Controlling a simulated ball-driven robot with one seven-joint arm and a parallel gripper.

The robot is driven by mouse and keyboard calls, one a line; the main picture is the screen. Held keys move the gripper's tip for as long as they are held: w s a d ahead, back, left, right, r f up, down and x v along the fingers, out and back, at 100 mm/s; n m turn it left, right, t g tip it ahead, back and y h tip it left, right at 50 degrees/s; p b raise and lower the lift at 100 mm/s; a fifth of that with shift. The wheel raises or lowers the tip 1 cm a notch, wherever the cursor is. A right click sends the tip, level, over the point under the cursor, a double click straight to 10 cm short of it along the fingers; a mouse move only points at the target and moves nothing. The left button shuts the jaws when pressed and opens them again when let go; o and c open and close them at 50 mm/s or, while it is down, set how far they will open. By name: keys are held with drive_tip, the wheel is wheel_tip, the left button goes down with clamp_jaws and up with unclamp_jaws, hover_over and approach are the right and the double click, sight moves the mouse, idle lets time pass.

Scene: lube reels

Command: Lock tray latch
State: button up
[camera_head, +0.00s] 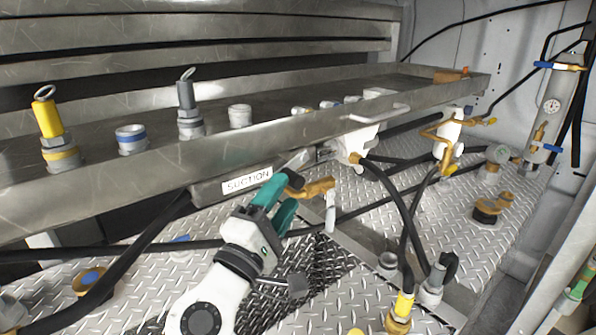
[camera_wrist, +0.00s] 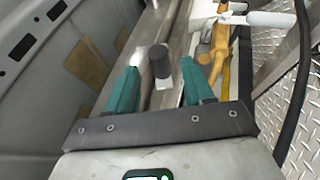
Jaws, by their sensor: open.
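The long metal tray (camera_head: 240,152) crosses the head view, with a "SUCTION" label (camera_head: 247,180) below its front edge. A dark round knob (camera_head: 293,179), which looks like the latch handle, sits under the tray edge beside a brass valve handle (camera_head: 320,187). My gripper (camera_head: 284,192) is open at the knob, its teal fingers pointing up toward the tray. In the wrist view, the dark knob (camera_wrist: 159,60) shows between the two fingertips (camera_wrist: 160,70), with gaps at both sides. The brass handle (camera_wrist: 222,45) lies just right of the right finger. Whether the latch is locked cannot be told.
Black hoses (camera_head: 385,190) hang right of my gripper, and a white valve body (camera_head: 357,143) is close by. Yellow-capped (camera_head: 48,116) and grey-capped (camera_head: 188,102) fittings stand on the tray. Diamond-plate floor (camera_head: 335,300) lies below.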

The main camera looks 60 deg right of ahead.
drive_tip(key=s+p+x, duration=0.1)
drive_tip(key=x, duration=0.5)
drive_tip(key=shift+w+d, duration=0.35)
drive_tip(key=shift+w, duration=0.15)
drive_tip(key=shift+r, duration=0.1)
drive_tip(key=shift+c, duration=0.4)
clamp_jaws()
